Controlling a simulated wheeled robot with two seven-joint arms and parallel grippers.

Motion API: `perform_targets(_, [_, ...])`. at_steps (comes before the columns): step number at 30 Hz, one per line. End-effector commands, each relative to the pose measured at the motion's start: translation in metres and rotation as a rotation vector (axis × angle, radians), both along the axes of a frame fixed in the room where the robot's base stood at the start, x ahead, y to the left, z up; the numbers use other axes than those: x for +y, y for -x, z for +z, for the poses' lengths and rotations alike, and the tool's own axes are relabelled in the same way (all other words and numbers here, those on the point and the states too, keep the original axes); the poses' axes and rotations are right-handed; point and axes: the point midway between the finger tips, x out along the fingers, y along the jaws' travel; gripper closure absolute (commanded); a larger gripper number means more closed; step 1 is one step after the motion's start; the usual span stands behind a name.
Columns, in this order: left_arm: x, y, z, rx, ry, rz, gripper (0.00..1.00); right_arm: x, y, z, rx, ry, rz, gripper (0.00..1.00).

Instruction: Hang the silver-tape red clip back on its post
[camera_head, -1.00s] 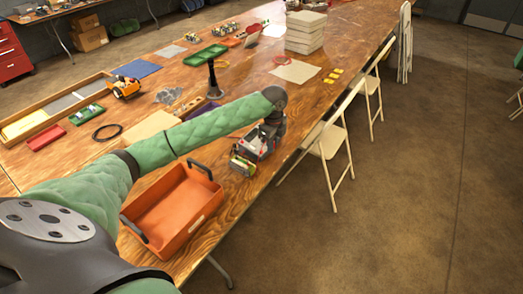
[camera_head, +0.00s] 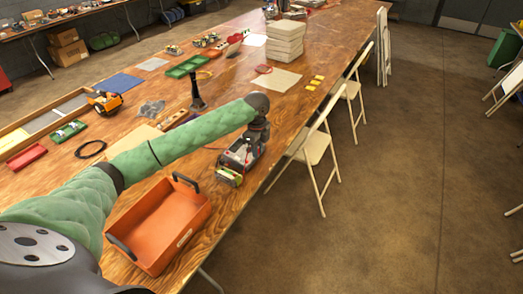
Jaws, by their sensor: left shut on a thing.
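My left arm reaches from the left across the table. My left gripper (camera_head: 248,146) points down over a dark grey and red charger-like unit (camera_head: 237,154) near the table's right edge. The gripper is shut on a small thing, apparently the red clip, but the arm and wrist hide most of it. I cannot make out the silver tape or the clip's post at this size. A small green and light-coloured block (camera_head: 228,177) sits at the near end of the unit. My right gripper is not in view.
An orange tray with dark handles (camera_head: 160,226) stands on the table (camera_head: 213,239) nearer to me. A black stand (camera_head: 196,98) rises beyond my forearm. White folding chairs (camera_head: 314,147) line the right edge. A stack of white boxes (camera_head: 286,38) stands farther back.

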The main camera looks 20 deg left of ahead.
Motion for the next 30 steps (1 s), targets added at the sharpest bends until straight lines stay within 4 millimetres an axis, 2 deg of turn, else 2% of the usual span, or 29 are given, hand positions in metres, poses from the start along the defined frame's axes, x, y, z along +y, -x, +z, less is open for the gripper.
perform_targets(13, [0.086, -0.031, 0.001, 0.000, 0.000, 0.002, 0.97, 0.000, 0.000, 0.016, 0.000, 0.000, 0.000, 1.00])
perform_targets(24, [0.155, -0.056, 0.000, 0.001, 0.000, 0.002, 0.97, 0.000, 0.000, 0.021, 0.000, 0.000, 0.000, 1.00])
perform_targets(30, [0.185, -0.067, -0.002, 0.000, 0.001, 0.001, 0.97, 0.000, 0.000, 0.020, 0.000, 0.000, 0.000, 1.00])
